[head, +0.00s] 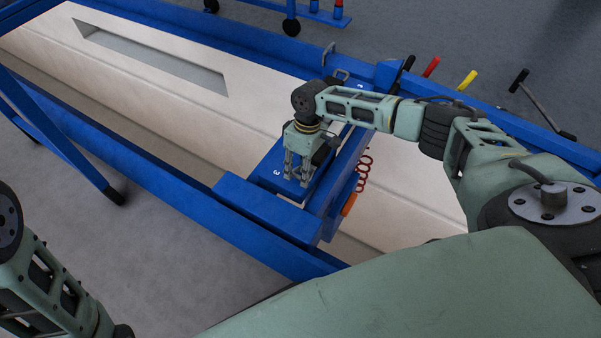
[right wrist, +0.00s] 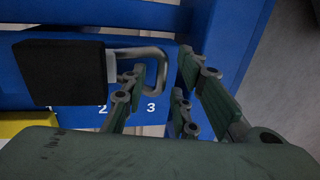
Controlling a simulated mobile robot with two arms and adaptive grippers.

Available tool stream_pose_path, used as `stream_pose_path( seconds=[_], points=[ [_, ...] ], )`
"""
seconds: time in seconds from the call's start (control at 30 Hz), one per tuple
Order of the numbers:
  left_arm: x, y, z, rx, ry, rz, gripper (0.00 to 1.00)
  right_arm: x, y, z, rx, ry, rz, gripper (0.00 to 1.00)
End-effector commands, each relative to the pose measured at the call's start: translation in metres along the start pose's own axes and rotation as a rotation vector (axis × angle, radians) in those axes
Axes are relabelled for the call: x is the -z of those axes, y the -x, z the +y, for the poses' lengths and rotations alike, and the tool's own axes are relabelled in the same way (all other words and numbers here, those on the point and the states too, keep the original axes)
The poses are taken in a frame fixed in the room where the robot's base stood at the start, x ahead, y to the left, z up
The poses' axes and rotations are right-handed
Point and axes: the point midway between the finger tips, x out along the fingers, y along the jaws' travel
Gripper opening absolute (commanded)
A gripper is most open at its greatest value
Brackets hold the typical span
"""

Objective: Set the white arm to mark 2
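My right gripper (head: 297,178) points down over a blue plate of the jack, beside a white number 3 (head: 276,173). In the right wrist view its fingers (right wrist: 168,95) are apart. A grey metal loop (right wrist: 150,55) shows beyond them, its rounded end near the gap. The loop runs left to a short white piece (right wrist: 111,66) and a black block (right wrist: 60,72). I cannot tell whether this is the white arm. White marks 2 (right wrist: 102,110) and 3 (right wrist: 151,107) show on the blue plate, with the loop's end by the 3. My left gripper is not in view.
Blue rails (head: 130,160) edge the long pale bed (head: 110,95), which has a rectangular slot. Red (head: 431,66) and yellow (head: 467,80) handles stand at the far side. A red coil (head: 362,172) lies right of the gripper. Grey floor is clear at front left.

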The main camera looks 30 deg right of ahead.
Motion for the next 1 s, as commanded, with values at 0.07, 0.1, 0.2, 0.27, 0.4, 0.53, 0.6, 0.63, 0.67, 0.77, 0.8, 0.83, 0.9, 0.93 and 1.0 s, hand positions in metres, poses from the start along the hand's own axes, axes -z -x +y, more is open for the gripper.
stream_pose_path(
  seconds=[0.07, 0.1, 0.2, 0.27, 0.4, 0.53, 0.6, 0.63, 0.67, 0.77, 0.8, 0.83, 0.9, 0.93, 1.0],
  points=[
    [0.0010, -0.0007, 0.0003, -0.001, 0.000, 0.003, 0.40, 0.0003, -0.0014, 0.0000, 0.000, 0.000, 0.001, 0.27],
    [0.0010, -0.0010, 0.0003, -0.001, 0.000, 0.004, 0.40, 0.0004, -0.0013, -0.0001, 0.000, 0.000, 0.001, 0.27],
    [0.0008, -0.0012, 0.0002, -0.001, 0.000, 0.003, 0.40, 0.0004, -0.0009, -0.0001, 0.000, 0.000, 0.001, 0.27],
    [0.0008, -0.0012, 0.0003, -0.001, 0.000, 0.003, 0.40, 0.0004, -0.0009, -0.0002, 0.000, 0.000, 0.001, 0.27],
    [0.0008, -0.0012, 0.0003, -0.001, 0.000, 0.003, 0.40, 0.0004, -0.0008, -0.0002, 0.000, 0.000, 0.001, 0.16],
    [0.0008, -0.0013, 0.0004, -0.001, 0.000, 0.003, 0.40, 0.0004, -0.0008, -0.0001, 0.000, 0.000, 0.001, 0.04],
    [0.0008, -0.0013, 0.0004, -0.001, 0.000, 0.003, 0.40, 0.0003, -0.0007, 0.0002, -0.001, 0.000, 0.001, 0.00],
    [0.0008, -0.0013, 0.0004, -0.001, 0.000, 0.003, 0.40, 0.0003, -0.0007, 0.0004, -0.001, 0.000, 0.001, 0.00],
    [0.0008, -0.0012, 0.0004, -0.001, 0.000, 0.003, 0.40, 0.0003, -0.0006, 0.0005, -0.001, 0.000, 0.001, 0.00],
    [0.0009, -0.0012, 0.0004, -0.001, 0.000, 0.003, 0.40, 0.0003, -0.0005, 0.0009, -0.002, -0.001, 0.002, 0.00],
    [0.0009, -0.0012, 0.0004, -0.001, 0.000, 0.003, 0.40, 0.0003, -0.0005, 0.0011, -0.002, -0.001, 0.002, 0.00],
    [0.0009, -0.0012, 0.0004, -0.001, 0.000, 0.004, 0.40, 0.0003, -0.0004, 0.0012, -0.003, -0.001, 0.002, 0.00],
    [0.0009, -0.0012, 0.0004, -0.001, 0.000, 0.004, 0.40, 0.0003, -0.0003, 0.0015, -0.003, -0.001, 0.002, 0.00],
    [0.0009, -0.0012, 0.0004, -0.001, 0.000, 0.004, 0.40, 0.0003, -0.0003, 0.0016, -0.004, -0.001, 0.002, 0.00],
    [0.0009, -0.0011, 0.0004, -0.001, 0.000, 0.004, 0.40, 0.0003, -0.0002, 0.0019, -0.004, -0.001, 0.002, 0.00]
  ],
)
